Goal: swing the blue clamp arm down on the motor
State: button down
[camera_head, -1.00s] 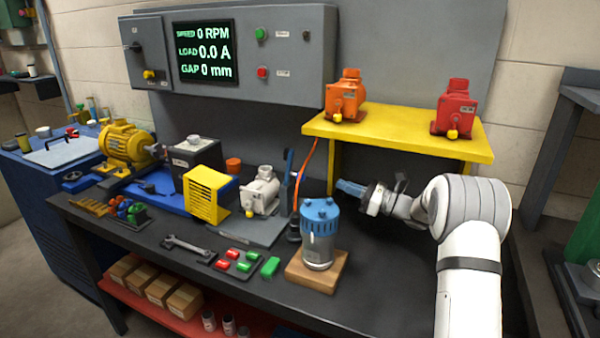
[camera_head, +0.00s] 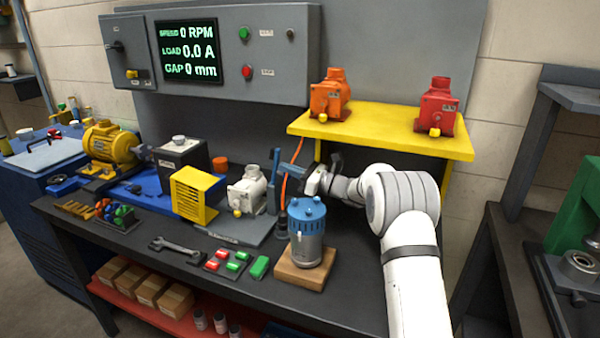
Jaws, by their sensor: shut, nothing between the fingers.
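The blue clamp arm (camera_head: 274,182) stands upright at the right edge of a grey plate (camera_head: 238,229). The pale grey motor (camera_head: 248,192) sits on that plate, just left of the clamp arm, with nothing lying over its top. My gripper (camera_head: 284,169) is shut and empty, with its fingers pointing left. Its fingertips are close to the right of the clamp arm's upper part; I cannot tell whether they touch it.
A blue-topped silver motor (camera_head: 306,238) on a wooden block stands in front of my gripper. A yellow shelf (camera_head: 380,132) with orange (camera_head: 330,95) and red (camera_head: 437,106) motors is behind. A yellow grille box (camera_head: 196,195) is left of the pale motor.

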aim_at(278, 161)
jog(key=shift+w+a, duration=0.1)
jog(key=shift+a, duration=0.1)
jog(key=shift+r, duration=0.2)
jog(key=shift+w+a+r+g+h+p, duration=0.15)
jog(key=shift+a+r+g+h+p, duration=0.25)
jog(key=shift+h+p, duration=0.5)
jog(key=shift+w+a+r, duration=0.2)
jog(key=shift+w+a, duration=0.05)
jog(key=shift+a, duration=0.5)
jog(key=shift+w+a+r, duration=0.2)
jog(key=shift+a, duration=0.5)
jog(key=shift+d, duration=0.1)
jog(key=b+v, duration=0.1)
jog(key=v, duration=0.6)
jog(key=shift+d+b, duration=0.3)
jog(key=shift+s+f, duration=0.1)
jog(key=shift+s, duration=0.05)
